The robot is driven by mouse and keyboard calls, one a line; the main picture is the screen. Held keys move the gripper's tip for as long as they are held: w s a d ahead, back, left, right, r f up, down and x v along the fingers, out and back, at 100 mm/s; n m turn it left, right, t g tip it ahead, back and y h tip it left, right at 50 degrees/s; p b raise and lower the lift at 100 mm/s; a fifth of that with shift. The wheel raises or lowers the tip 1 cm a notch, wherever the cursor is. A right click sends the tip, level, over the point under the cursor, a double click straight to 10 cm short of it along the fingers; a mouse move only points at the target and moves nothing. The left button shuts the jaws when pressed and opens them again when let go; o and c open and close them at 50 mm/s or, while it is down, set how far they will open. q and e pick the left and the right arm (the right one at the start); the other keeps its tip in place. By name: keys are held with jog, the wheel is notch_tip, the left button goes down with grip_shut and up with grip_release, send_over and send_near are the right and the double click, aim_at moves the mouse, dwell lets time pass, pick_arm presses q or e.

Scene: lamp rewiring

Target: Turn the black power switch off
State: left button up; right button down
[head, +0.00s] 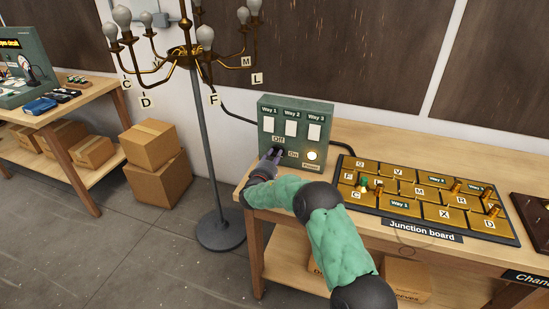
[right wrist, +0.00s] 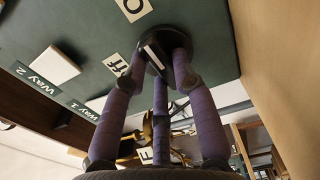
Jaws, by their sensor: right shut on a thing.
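The green switch box (head: 292,110) stands on the table's left end in the head view. Its black power switch (right wrist: 165,45) shows in the right wrist view as a round knob with a white line on its grip. The "Off" label (head: 278,139) and the "On" label (head: 293,154) are beside it. My right gripper (head: 272,156) is at the lower left of the box face, its fingers shut around the knob; it also shows in the right wrist view (right wrist: 165,65). The power lamp (head: 312,155) looks bright. My left gripper is out of view.
The junction board (head: 418,198) lies right of the box. A chandelier (head: 185,55) on a stand rises at left, with a cable running behind the box. Cardboard boxes (head: 153,165) stand on the floor. Three white way switches (head: 291,127) sit above the knob.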

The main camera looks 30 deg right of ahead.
jog(key=shift+f+n+b, duration=0.15)
jog(key=shift+n+b, duration=0.4)
jog(key=shift+n, duration=0.45)
jog(key=n+b, duration=0.1)
jog(key=n, duration=0.1)
jog(key=shift+n, duration=0.4)
jog(key=n, duration=0.4)
jog(key=shift+w+a, duration=0.15)
jog(key=n, duration=0.4)
jog(key=shift+p, duration=0.3)
jog(key=shift+f+n+p, duration=0.2)
jog(key=shift+n+p, duration=0.45)
jog(key=shift+n, duration=1.65)
jog(key=c, duration=1)
grip_release()
